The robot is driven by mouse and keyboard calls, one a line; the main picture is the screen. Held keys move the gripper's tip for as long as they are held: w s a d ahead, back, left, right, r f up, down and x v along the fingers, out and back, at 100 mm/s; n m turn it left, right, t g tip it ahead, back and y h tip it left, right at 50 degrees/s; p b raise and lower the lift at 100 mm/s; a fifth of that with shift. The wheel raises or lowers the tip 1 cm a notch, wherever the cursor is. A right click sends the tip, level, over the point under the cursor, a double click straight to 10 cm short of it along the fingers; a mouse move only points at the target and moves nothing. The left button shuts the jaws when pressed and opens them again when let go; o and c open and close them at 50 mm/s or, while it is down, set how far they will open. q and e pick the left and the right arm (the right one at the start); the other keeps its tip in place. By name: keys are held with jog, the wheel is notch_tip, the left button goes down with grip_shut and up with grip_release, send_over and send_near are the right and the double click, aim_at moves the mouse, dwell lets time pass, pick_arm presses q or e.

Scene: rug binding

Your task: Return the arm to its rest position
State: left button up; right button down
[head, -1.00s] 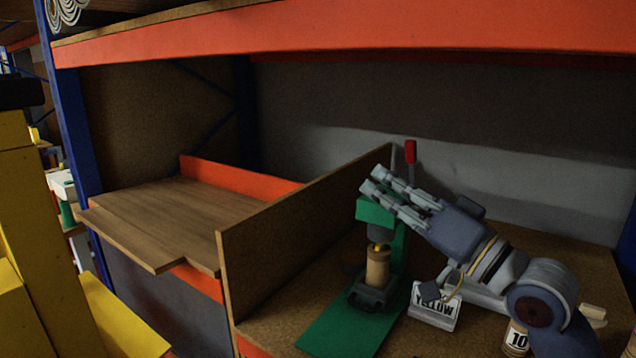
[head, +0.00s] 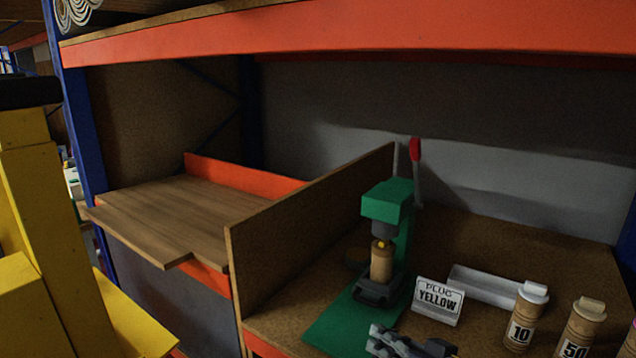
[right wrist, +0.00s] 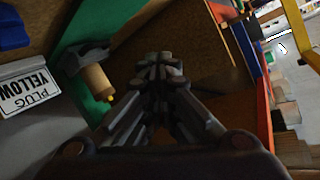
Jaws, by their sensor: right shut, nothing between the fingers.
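My right gripper (head: 378,341) is low at the bottom edge of the head view, in front of the green press (head: 388,204). Its fingers are together and empty, and in the right wrist view the closed fingers (right wrist: 160,70) point away from the camera. The rest of my right arm is out of the head view. A tan cylinder (head: 381,264) stands upright under the press head, and it also shows in the right wrist view (right wrist: 96,80). My left gripper is not in view.
A sign reading PLUG YELLOW (head: 437,300), a white tray (head: 487,286) and tubes marked 10 (head: 522,318) and 50 (head: 580,330) stand right of the press. A brown divider panel (head: 300,228) separates it from a wooden board (head: 178,215). An orange beam (head: 350,28) crosses above.

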jog(key=s+d+f+n+g+h, duration=0.1)
jog(key=s+d+f+g+h, duration=0.35)
jog(key=s+f, duration=0.8)
jog(key=s+d+f+g+h, duration=0.3)
jog(key=s+d+f+g, duration=0.15)
jog(key=s+f, duration=0.8)
notch_tip(320, 180, down, 23)
jog(key=s+g+p, duration=0.1)
jog(key=s, duration=0.2)
jog(key=s+d+f+g+p, duration=0.1)
jog(key=s+d+f, duration=0.2)
jog(key=s+f, duration=1.3)
jog(key=shift+s+d, duration=0.15)
jog(key=shift+s, duration=0.25)
jog(key=shift+f, duration=0.1)
